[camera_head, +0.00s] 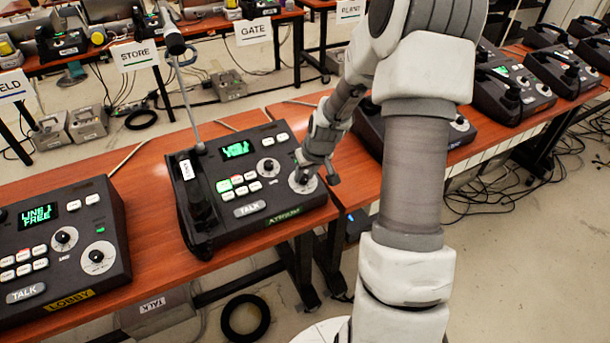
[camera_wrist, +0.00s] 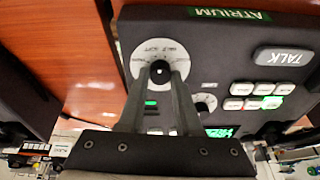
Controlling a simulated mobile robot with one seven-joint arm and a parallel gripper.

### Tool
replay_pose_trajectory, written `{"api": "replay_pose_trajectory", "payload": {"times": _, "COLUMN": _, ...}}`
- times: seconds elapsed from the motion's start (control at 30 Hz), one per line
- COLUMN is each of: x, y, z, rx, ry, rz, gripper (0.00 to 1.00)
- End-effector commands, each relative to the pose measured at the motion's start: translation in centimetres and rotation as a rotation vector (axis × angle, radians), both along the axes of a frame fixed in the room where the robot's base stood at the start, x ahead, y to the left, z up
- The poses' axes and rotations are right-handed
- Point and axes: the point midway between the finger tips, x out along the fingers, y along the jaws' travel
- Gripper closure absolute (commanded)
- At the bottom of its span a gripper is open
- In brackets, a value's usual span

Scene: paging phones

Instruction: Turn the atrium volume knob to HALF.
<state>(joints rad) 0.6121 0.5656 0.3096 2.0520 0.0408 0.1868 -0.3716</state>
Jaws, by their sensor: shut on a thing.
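The atrium phone (camera_head: 240,222) is a dark console with a green ATRIUM label and a lit green screen. Its volume knob (camera_wrist: 162,70) is black, on a round white dial (camera_wrist: 152,52) with small printed words around the rim. In the head view the dial (camera_head: 302,186) is at the console's right side, partly hidden by my gripper (camera_head: 304,172). In the wrist view my gripper (camera_wrist: 161,80) has one finger on each side of the knob, shut on it. I cannot tell which mark the knob points to.
A second, smaller dial (camera_wrist: 205,104) is close to the right finger in the wrist view. The lobby phone (camera_head: 62,245) stands to the left on the same wooden table (camera_head: 150,200). A handset (camera_head: 197,200) lies along the atrium console's left side. More phones stand to the right.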

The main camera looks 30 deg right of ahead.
Motion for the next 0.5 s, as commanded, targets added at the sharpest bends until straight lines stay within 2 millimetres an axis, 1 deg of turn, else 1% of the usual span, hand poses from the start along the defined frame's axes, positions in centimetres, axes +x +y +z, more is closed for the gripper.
{"api": "replay_pose_trajectory", "payload": {"times": 0.3, "x": 0.00, "y": 0.12, "z": -0.08, "rx": 0.064, "ry": 0.001, "rz": -0.243, "gripper": 1.00}}
{"api": "replay_pose_trajectory", "payload": {"times": 0.5, "x": -0.01, "y": 0.12, "z": -0.01, "rx": 0.098, "ry": 0.003, "rz": -0.368, "gripper": 1.00}}
